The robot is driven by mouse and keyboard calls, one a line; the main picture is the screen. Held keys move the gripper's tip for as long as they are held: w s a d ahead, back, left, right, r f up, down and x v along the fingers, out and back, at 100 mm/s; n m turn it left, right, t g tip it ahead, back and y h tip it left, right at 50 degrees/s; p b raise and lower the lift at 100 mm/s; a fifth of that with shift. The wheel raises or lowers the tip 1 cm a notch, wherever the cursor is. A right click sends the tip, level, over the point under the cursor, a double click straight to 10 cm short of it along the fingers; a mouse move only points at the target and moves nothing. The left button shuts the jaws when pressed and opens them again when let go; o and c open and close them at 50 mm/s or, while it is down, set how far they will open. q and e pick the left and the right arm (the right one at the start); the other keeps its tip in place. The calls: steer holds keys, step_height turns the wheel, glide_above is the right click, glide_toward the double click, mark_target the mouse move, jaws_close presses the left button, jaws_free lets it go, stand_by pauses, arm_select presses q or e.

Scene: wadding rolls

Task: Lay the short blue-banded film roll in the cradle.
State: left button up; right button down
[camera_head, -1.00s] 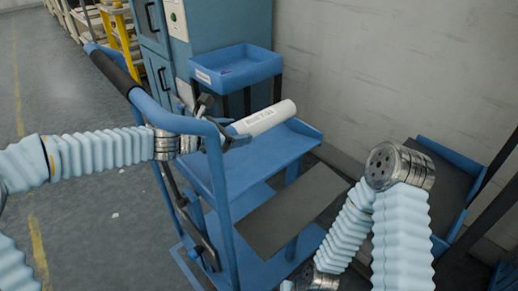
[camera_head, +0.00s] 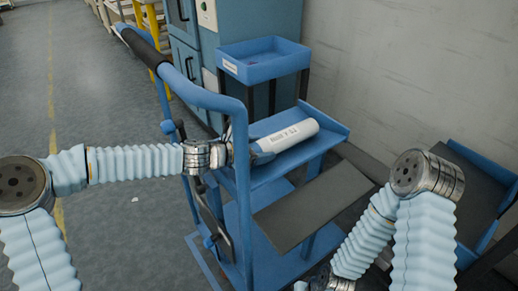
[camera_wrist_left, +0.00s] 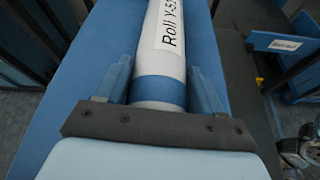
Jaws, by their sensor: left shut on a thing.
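The white film roll (camera_head: 287,135) has black label text on its side. In the left wrist view its blue band (camera_wrist_left: 158,90) sits between the fingers. My left gripper (camera_head: 262,152) is shut on the roll at the banded end; it also shows in the left wrist view (camera_wrist_left: 160,88). The roll is over the blue cart's upper shelf (camera_head: 280,168), its free end pointing right and away. I cannot tell whether it touches the shelf. No cradle can be made out clearly. My right arm is in the head view, but its gripper is not visible.
A blue tray on legs (camera_head: 262,72) stands behind the shelf, before a blue cabinet. A dark panel (camera_head: 312,205) lies lower down. A dark, blue-edged tray (camera_head: 478,195) is at the right.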

arm_select(q)
steer(key=shift+f+b, duration=0.45)
steer(key=o, duration=1.4)
steer(key=shift+o, duration=0.2)
steer(key=shift+r+p, duration=0.35)
steer(key=shift+p, duration=0.05)
steer(key=shift+r+p, duration=0.55)
steer(key=shift+p, duration=0.1)
steer(key=shift+s+a+b, duration=0.5)
steer(key=shift+a+b, duration=0.05)
steer(key=shift+a, duration=0.3)
steer(key=v, duration=0.9)
steer(key=shift+s+a+r, duration=0.1)
steer(key=shift+s, duration=0.05)
steer(key=shift+s+a, duration=0.15)
steer(key=shift+s, duration=0.05)
